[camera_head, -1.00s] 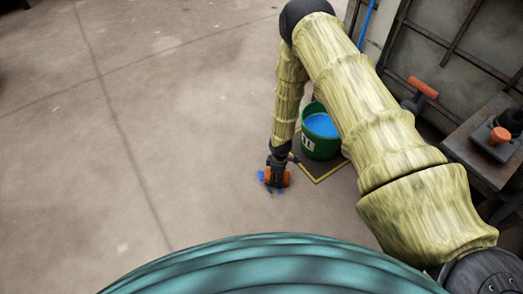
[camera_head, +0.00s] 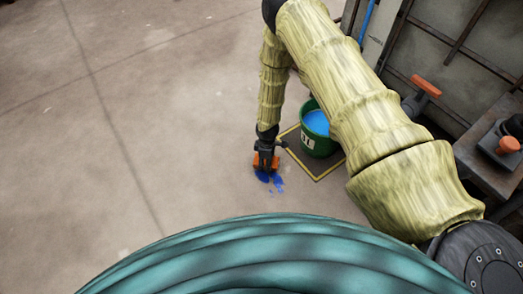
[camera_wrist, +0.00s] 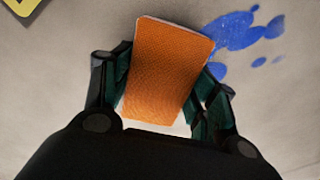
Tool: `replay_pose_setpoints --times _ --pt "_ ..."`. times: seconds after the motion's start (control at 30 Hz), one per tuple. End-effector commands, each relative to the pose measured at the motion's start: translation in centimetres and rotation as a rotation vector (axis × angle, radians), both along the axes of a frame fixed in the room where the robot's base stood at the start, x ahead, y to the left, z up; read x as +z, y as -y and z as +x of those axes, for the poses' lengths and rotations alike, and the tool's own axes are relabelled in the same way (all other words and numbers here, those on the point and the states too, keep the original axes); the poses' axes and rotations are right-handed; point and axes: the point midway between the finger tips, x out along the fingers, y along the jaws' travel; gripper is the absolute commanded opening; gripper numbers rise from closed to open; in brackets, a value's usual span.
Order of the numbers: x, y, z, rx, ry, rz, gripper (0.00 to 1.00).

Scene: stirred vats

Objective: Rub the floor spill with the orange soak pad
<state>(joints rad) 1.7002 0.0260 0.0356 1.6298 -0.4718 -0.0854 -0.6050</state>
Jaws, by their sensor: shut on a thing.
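My gripper (camera_head: 266,157) is shut on the orange soak pad (camera_head: 270,163), low at the floor. In the wrist view the orange pad (camera_wrist: 166,70) sits tilted between the two dark fingers of my gripper (camera_wrist: 160,88). The blue floor spill (camera_head: 275,180) shows just in front of the pad in the head view. In the wrist view the spill (camera_wrist: 236,32) lies beside and beyond the pad's right upper edge, with several small drops. Part of the spill may be hidden under the pad. I cannot tell whether the pad touches the floor.
A green bucket (camera_head: 313,140) of blue liquid stands on a dark, yellow-edged mat (camera_head: 318,173) right of my gripper. A metal bench (camera_head: 480,150) and a wall panel with an orange handle (camera_head: 426,86) are at the right. The floor to the left is clear.

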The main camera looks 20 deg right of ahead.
Motion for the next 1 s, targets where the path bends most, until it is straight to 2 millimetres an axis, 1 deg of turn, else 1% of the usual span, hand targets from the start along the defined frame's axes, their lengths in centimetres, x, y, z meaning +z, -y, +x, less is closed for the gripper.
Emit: replay_pose_setpoints --times 0.03,0.6,0.73,1.0 --pt "1.5 0.1 0.4 -0.001 0.006 0.000 0.32" --pt "6.4 0.3 0.3 -0.005 0.006 0.000 0.32" --pt "6.8 0.4 0.3 -0.005 0.006 0.000 0.32" --pt "6.7 0.4 0.2 -0.005 0.006 0.000 0.32"
